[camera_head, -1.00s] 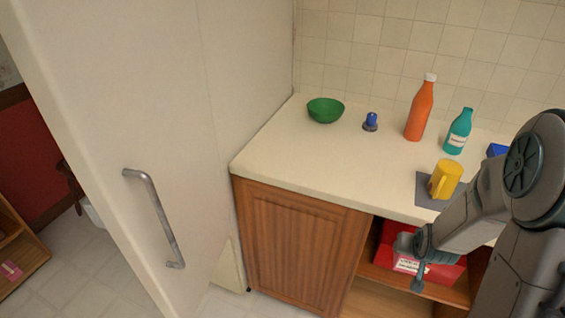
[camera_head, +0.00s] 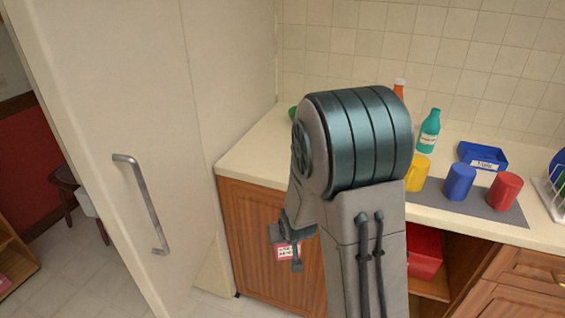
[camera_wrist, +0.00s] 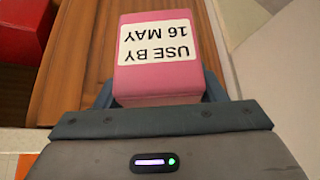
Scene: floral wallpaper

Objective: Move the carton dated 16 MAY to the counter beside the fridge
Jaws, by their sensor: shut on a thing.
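The pink carton (camera_wrist: 165,80) fills the middle of the wrist view, its white label reading "USE BY 16 MAY" upside down. My gripper (camera_wrist: 160,98) is shut on it, a finger at each side. In the head view the carton (camera_head: 288,251) shows small below my wrist, in front of the wooden cabinet door and below the counter top. My arm hides part of it. The fridge (camera_head: 110,90) is the tall cream front with a metal handle at left. The counter (camera_head: 250,160) adjoins its right side; its near left part is bare.
My arm hides most of a green bowl (camera_head: 293,114) and an orange bottle (camera_head: 399,88). A teal bottle (camera_head: 429,132), blue tray (camera_head: 482,155) and yellow (camera_head: 417,174), blue (camera_head: 459,183) and red mugs (camera_head: 502,192) stand further right. A red box (camera_head: 425,252) sits on the shelf below.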

